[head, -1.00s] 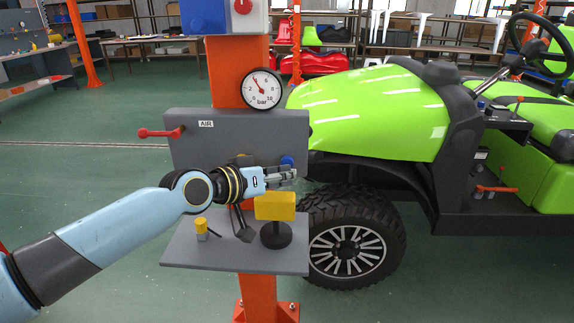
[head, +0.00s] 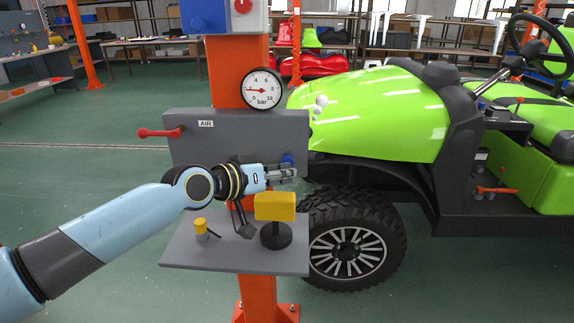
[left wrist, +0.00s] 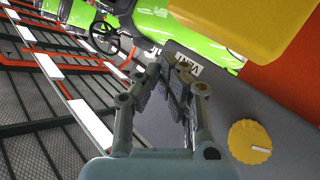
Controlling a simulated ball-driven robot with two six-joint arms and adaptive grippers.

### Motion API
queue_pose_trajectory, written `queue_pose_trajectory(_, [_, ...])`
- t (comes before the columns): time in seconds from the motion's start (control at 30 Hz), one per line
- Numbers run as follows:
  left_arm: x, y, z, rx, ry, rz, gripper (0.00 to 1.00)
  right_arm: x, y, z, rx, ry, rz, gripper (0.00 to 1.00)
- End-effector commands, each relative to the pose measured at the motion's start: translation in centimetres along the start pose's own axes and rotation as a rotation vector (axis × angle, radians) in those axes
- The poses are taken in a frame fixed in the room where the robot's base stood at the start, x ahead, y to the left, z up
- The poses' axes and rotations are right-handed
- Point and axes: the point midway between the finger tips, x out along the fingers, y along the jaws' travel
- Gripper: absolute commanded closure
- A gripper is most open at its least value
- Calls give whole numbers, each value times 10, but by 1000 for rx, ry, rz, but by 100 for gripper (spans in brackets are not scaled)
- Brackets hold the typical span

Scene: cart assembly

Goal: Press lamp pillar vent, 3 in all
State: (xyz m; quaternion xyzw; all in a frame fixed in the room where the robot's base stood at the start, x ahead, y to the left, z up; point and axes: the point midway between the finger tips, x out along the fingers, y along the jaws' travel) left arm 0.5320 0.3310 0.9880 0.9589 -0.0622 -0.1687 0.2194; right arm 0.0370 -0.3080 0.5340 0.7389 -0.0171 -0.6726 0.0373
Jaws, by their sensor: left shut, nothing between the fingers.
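The orange pillar (head: 257,293) carries a grey panel (head: 215,140) marked AIR. A blue button (head: 287,159) sits at the panel's lower right, partly covered by my left gripper (head: 292,172). The gripper is shut and empty, its fingers pointing right at the button. I cannot tell if they touch it. In the left wrist view, the shut fingers (left wrist: 172,85) lie over the panel beside a small white label (left wrist: 187,62), and the button is hidden. A round gauge (head: 262,89) above reads about 2 bar. White puffs (head: 320,102) hang right of the panel. My right gripper is not in view.
A grey shelf (head: 190,254) below the gripper holds a yellow block (head: 275,206) on a black stand and a small yellow-topped part (head: 201,227). A yellow knob (left wrist: 250,142) is near the fingers. A red lever (head: 158,133) sticks out left. A green cart (head: 390,110) stands right.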

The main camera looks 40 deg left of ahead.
Motion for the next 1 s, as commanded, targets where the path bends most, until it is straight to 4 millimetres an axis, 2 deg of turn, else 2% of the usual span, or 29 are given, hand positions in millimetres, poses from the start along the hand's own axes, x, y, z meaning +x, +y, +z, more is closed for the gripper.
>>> queue_pose_trajectory(0.47, [1, 0, -2, 1, 2, 1, 100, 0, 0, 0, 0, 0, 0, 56])
queue_pose_trajectory(1.0, [-12, 10, 8, 1, 2, 1, 100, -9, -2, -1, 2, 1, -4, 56])
